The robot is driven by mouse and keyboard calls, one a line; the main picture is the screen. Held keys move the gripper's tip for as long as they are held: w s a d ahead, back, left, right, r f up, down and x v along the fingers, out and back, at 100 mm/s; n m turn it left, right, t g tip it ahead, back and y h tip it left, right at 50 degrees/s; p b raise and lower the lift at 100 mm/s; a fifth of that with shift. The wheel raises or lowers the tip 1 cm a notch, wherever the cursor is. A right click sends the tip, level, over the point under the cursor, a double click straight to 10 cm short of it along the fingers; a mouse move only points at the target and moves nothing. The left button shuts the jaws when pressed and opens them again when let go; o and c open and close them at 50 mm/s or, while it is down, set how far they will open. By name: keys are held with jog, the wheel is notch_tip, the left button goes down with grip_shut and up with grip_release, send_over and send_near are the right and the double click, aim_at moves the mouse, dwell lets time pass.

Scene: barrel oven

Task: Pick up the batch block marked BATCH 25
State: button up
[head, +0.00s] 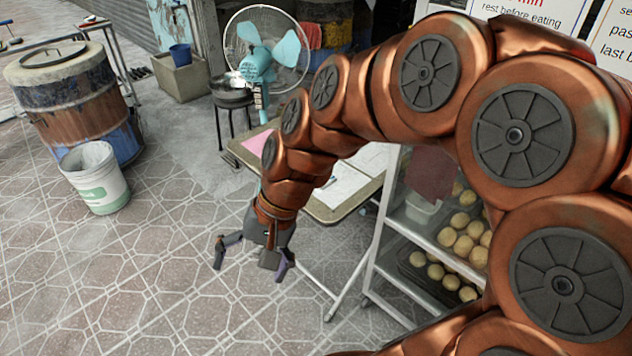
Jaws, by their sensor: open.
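My gripper (250,268) hangs open and empty at the end of my copper-coloured arm. It is in the middle of the head view, over the tiled floor and in front of the folding table. No block marked BATCH 25 can be made out. The folding table (245,153) holds pink and white papers, and my arm hides part of its top.
A white bucket (97,178) stands by a barrel oven (72,95) at the left. A turquoise fan (262,58) and a stool with a pan (231,90) stand behind the table. A shelf rack (425,232) with trays of round buns is close at right. The floor at lower left is clear.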

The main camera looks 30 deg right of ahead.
jog(key=w+d+f+m+t+y+b, duration=0.25)
jog(key=w+d+m+t, duration=0.35)
jog(key=w, duration=0.5)
jog(key=w+d+f+m+t+y+b, duration=0.1)
jog(key=w+d+f+m+t+b, duration=0.1)
jog(key=w+d+m+b, duration=0.65)
jog(key=w+d+f+m+t+h, duration=0.1)
jog(key=d+f+m, duration=0.3)
jog(key=d, duration=0.4)
jog(key=w+d+f+m+t+h, duration=0.2)
jog(key=d+f+m, duration=0.3)
jog(key=d, duration=0.3)
jog(key=w+d+f+m+t+h, duration=0.1)
jog(key=w+d+f+m+h, duration=0.2)
jog(key=d, duration=0.5)
jog(key=shift+w+f+m+t, duration=0.4)
jog(key=shift+w+f+m, duration=0.15)
jog(key=shift+f+m, duration=0.15)
jog(key=shift+x, duration=1.15)
jog(key=shift+a+x, duration=0.15)
jog(key=shift+x, duration=0.8)
jog(key=shift+a+x, duration=0.2)
jog(key=shift+x, duration=0.75)
jog(key=shift+w+a+f, duration=0.15)
jog(key=shift+w+f, duration=0.3)
jog(key=shift+w, duration=0.05)
jog(key=c, duration=1.2)
